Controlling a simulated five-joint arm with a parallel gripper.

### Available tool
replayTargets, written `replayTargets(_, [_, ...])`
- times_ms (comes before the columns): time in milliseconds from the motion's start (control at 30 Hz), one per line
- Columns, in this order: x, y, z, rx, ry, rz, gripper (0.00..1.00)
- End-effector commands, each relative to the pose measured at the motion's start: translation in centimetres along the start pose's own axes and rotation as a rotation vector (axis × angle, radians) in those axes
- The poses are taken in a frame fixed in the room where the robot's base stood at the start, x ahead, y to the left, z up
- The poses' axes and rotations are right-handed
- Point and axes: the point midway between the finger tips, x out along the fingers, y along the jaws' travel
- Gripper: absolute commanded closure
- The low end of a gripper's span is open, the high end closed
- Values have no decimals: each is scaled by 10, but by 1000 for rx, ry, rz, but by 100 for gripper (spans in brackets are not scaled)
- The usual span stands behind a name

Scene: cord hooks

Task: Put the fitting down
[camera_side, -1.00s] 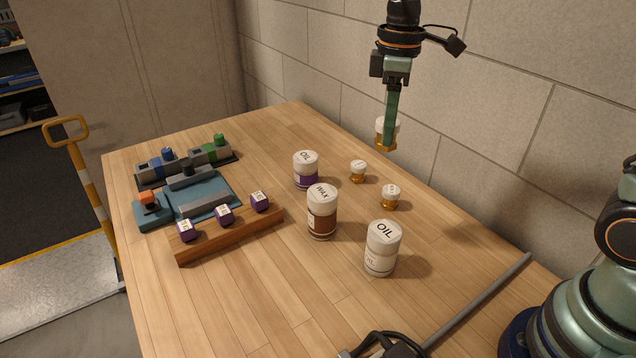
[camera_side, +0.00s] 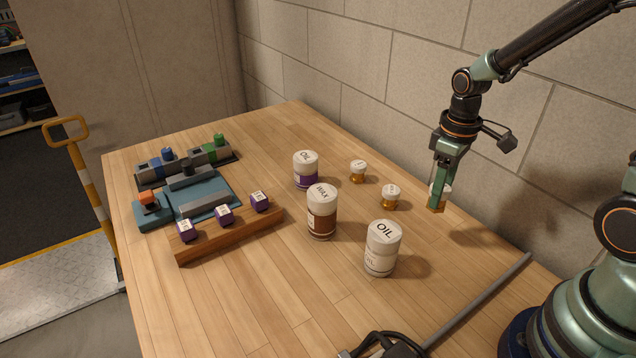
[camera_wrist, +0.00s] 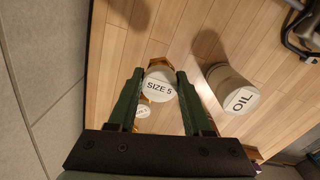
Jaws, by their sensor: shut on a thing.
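My gripper (camera_side: 439,190) is shut on a brass fitting with a white cap (camera_side: 438,205), held above the table near the wall. In the wrist view the held fitting (camera_wrist: 159,86) reads "SIZE 5" and sits between the two green fingers. Two like fittings stand upright on the table: a nearer one (camera_side: 390,196), left of my gripper, and a farther one (camera_side: 358,171). A small white cap (camera_wrist: 143,111) shows below the held one in the wrist view. The gap beneath the held fitting is hard to judge.
A white OIL jar (camera_side: 382,248), a brown WAX jar (camera_side: 322,212) and a purple-banded OIL jar (camera_side: 305,170) stand mid-table. A wooden rack (camera_side: 232,234) with purple blocks and a blue fixture (camera_side: 203,194) are at left. A grey rod (camera_side: 480,303) lies at front right.

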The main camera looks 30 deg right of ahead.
Motion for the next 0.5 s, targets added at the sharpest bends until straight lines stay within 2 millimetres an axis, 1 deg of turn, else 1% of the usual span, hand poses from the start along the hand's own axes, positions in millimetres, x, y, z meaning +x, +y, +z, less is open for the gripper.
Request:
replayTargets(33, [12, 0, 1, -1, -7, -3, 100])
replayTargets(133, [30, -1, 1, -1, -5, -2, 100])
replayTargets(233, [40, 0, 0, -1, -2, -1, 100])
replayTargets(367, [47, 0, 0, -1, -1, 0, 100])
replayTargets(500, [63, 0, 0, -1, -4, -2, 100])
